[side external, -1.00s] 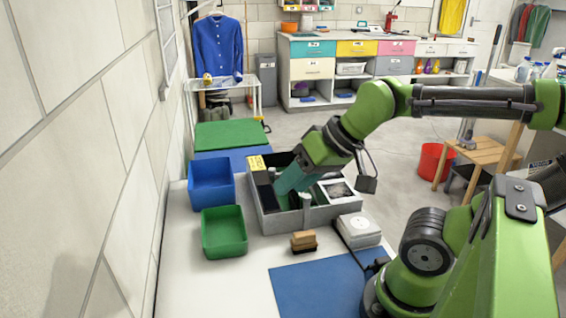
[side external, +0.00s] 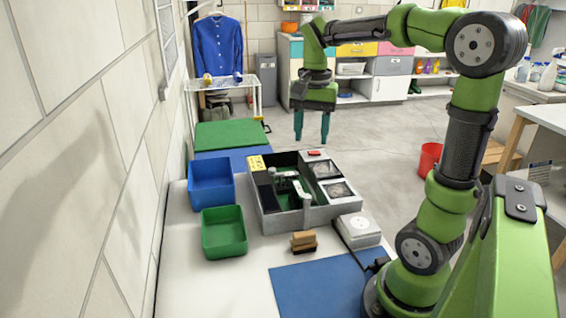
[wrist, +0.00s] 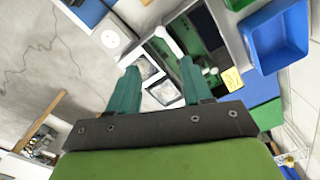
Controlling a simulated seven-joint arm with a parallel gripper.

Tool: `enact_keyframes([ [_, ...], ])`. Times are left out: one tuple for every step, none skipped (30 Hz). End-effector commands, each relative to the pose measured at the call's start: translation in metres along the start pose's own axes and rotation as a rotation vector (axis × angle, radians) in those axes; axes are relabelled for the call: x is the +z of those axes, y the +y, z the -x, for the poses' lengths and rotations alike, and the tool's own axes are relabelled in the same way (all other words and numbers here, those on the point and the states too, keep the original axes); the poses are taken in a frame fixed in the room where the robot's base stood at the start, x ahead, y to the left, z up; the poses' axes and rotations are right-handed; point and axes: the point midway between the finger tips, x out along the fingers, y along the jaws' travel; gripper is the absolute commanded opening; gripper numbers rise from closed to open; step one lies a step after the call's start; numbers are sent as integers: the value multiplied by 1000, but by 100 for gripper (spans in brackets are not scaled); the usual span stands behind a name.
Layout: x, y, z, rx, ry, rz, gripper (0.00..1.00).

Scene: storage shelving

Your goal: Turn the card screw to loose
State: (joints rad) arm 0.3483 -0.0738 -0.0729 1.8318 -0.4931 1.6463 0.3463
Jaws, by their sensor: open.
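A grey open-topped case (side external: 270,222) stands on the white bench, with a green board inside and two square fan-like units (side external: 339,190) along its right side. White-grey parts (side external: 290,182) stand inside it, near the middle. No card screw can be made out at this size, so its state cannot be told. My gripper (side external: 312,139) is open and empty, its teal fingers pointing down, high above and beyond the case's far edge. In the wrist view, the fingers (wrist: 158,68) are spread apart, with the case and fan units beyond them.
A blue bin (side external: 211,184) and a green bin (side external: 224,232) stand left of the case. A wooden brush (side external: 303,241) and a white box (side external: 359,229) are in front. A blue mat (side external: 318,290) lies nearer. The left wall is close; open floor lies to the right.

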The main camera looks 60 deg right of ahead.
Motion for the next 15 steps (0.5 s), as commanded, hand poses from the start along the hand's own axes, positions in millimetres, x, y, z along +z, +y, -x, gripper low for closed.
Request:
enact_keyframes([
  [0, 0, -7, 2, -3, 1, 50],
  [1, 0, -11, 3, -3, 2, 50],
  [1, 0, -17, 3, -3, 3, 50],
  [1, 0, -23, 3, -4, 3, 50],
  [1, 0, -29, 3, -5, 2, 50],
  [1, 0, -38, 4, -4, 4, 50],
  [1, 0, -44, 4, -5, 4, 50],
  [1, 0, -51, 3, -4, 3, 50],
  [1, 0, -60, 3, -5, 5, 50],
  [1, 0, -67, 4, -5, 4, 50],
  [1, 0, -74, 4, -5, 4, 50],
  [2, 0, -82, 3, -5, 4, 50],
  [1, 0, -89, 3, -5, 4, 50],
  [1, 0, -96, 4, -4, 4, 50],
  [2, 0, -104, 3, -5, 5, 50],
])
